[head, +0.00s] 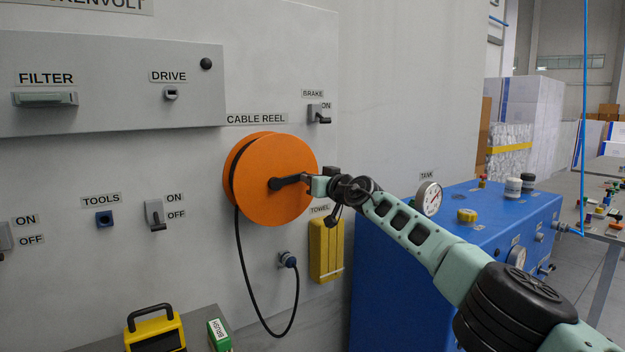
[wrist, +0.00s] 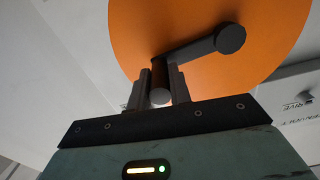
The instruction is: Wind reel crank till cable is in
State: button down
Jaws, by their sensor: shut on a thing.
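The orange cable reel (head: 262,200) is mounted on the grey wall panel under the CABLE REEL label. Its dark crank (head: 285,183) points right from the hub, and it also shows in the wrist view (wrist: 195,50). My gripper (head: 311,183) is at the crank's outer end, and in the wrist view its fingers (wrist: 160,85) are shut around the crank's handle (wrist: 159,96). The black cable (head: 243,265) hangs from the reel's left side in a loop and rises to a plug in the wall socket (head: 288,261).
A brake switch (head: 318,114) marked ON sits above right of the reel. A yellow towel holder (head: 325,248) hangs below my gripper. A blue tank unit (head: 450,260) stands to the right. A yellow-and-black device (head: 154,330) and a green brush box (head: 219,337) stand at lower left.

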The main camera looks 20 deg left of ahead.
jog(key=c, duration=1.3)
grip_release()
jog(key=shift+f+b, duration=0.15)
jog(key=shift+b, duration=0.85)
jog(key=shift+s+d+f+b, duration=0.1)
jog(key=shift+s+d+b, duration=0.05)
jog(key=shift+b, duration=0.55)
jog(key=b, duration=0.5)
jog(key=shift+s+d, duration=0.35)
jog(key=shift+d, duration=0.05)
jog(key=b+v, duration=1.5)
jog(key=b, duration=1.4)
jog(key=shift+s+d+r, duration=0.2)
jog(key=shift+s+d, duration=0.05)
jog(key=shift+d, duration=0.05)
